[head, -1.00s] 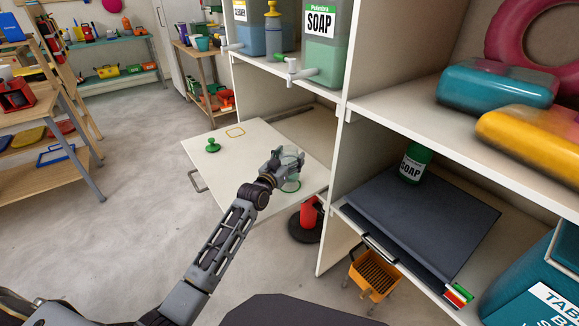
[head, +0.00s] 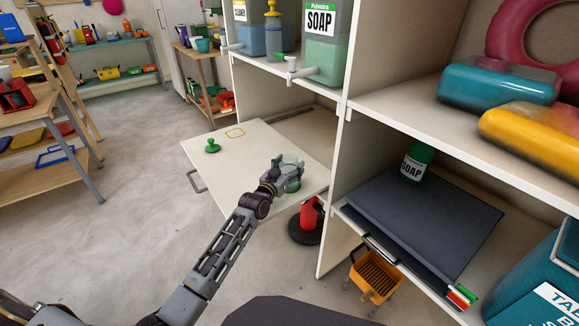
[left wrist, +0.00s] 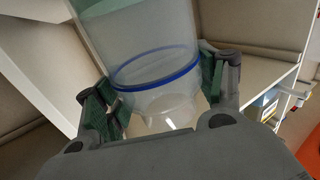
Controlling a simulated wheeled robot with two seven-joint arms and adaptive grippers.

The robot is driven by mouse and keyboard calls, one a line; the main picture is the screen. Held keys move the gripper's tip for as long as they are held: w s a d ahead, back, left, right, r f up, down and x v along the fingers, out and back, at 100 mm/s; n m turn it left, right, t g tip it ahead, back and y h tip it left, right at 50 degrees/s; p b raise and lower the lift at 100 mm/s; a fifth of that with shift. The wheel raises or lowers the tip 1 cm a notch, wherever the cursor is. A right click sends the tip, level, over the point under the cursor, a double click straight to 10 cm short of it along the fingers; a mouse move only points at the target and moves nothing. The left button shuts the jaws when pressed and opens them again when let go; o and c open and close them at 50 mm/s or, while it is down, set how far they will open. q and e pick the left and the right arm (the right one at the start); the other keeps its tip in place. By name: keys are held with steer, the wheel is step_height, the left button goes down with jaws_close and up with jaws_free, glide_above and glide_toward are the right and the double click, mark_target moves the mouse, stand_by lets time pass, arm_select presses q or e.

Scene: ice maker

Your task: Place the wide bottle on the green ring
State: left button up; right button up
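The wide bottle (left wrist: 155,60) is clear, with a blue band, and fills the middle of the left wrist view. My left gripper (left wrist: 158,92) has a green-padded finger on each side of it and is shut on it. In the head view the left gripper (head: 279,177) holds the bottle (head: 292,164) over the near right part of the white fold-down panel. I cannot tell whether the bottle touches the panel. My right gripper is in neither view.
A red object (head: 309,214) stands on a dark round base below. The cabinet's upright wall (head: 336,190) stands close to the right.

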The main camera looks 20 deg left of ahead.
arm_select(q)
steer(key=o, duration=0.4)
steer(key=shift+c, duration=0.2)
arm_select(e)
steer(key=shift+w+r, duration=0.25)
arm_select(q)
steer(key=shift+r, duration=0.1)
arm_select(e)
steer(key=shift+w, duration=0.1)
arm_select(q)
steer(key=shift+s, duration=0.1)
